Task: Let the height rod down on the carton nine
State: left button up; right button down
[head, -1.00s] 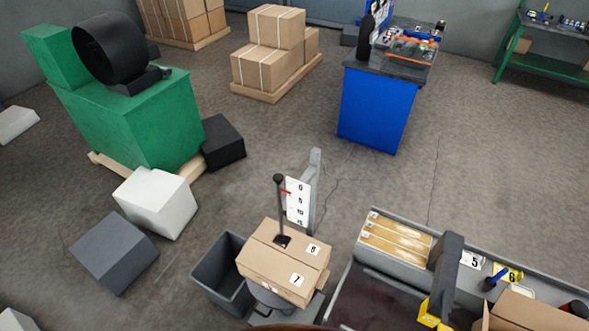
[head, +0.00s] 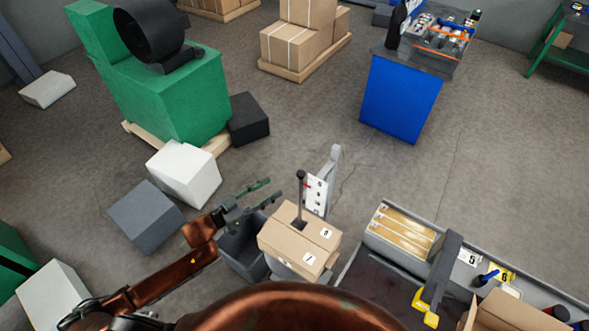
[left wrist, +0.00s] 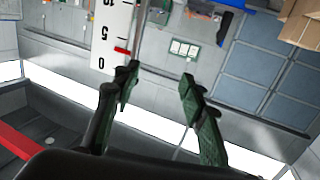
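A brown carton (head: 290,246) with labels 9 and 7 sits on a small stand. A dark height rod (head: 300,190) with a round knob stands over its top; I cannot tell whether its foot touches the carton. A white scale plate (head: 317,194) with a red pointer is on a grey post behind. My left gripper (head: 275,189) is open and empty, left of the rod. In the left wrist view the rod (left wrist: 139,40) shows beyond the open fingers (left wrist: 160,76), near the left finger, with the scale (left wrist: 111,30) beside it. My right gripper is out of view.
A dark grey bin (head: 243,253) stands left of the carton, under my left gripper. White (head: 184,173) and grey boxes (head: 146,217) lie further left. A bench with trays (head: 352,290) and a grey post with a yellow handle (head: 425,305) is at right.

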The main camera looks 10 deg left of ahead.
pick_arm(q)
jog(key=s+d+r+h, duration=0.2)
jog(key=d+r, duration=0.2)
jog(key=r, duration=0.1)
jog(key=p+x, duration=0.2)
jog(key=x, duration=0.5)
jog(key=shift+w+a+f+m+g+p, duration=0.25)
jog(key=shift+a+f+m+g+p, duration=0.05)
jog(key=shift+f+m+p, duration=0.1)
jog(key=shift+c, duration=0.7)
grip_shut()
